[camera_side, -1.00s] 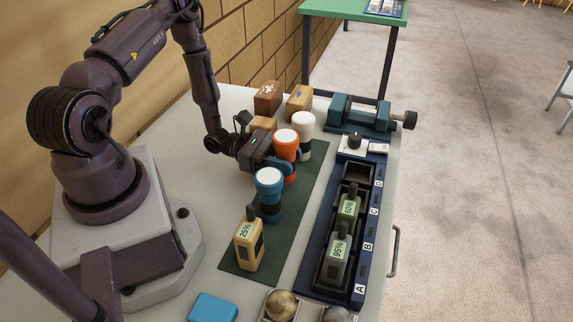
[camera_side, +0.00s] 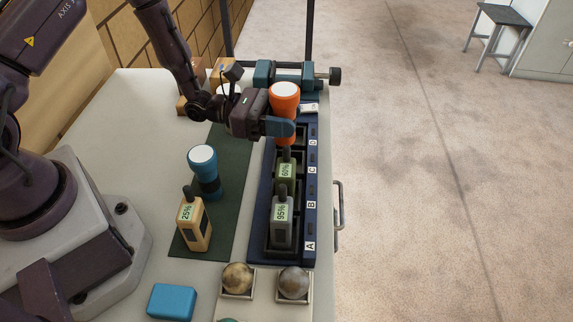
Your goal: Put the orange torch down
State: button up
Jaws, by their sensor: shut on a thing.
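The orange torch (camera_side: 284,95) stands upright in my gripper (camera_side: 283,127), its pale lens facing up. My gripper is shut around its body, with a blue finger across the front. The torch is over the far part of the dark blue rack (camera_side: 312,190), around slots C and D. A green radio (camera_side: 286,172) reading 60% and a grey radio (camera_side: 282,220) reading 95% stand in nearer slots.
A blue torch (camera_side: 205,172) and a tan radio (camera_side: 194,225) reading 25% stand on the dark green mat (camera_side: 228,175). A white torch (camera_side: 229,90) is partly hidden behind my arm. A teal clamp-like device (camera_side: 290,73) lies beyond the rack. Two balls in trays and a blue block (camera_side: 171,301) sit in front.

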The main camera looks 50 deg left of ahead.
jog(key=f, duration=0.2)
jog(key=d+f, duration=0.1)
jog(key=shift+w+f, duration=0.25)
jog(key=shift+f, duration=2.25)
jog(key=shift+f, duration=0.1)
jog(key=o, duration=1)
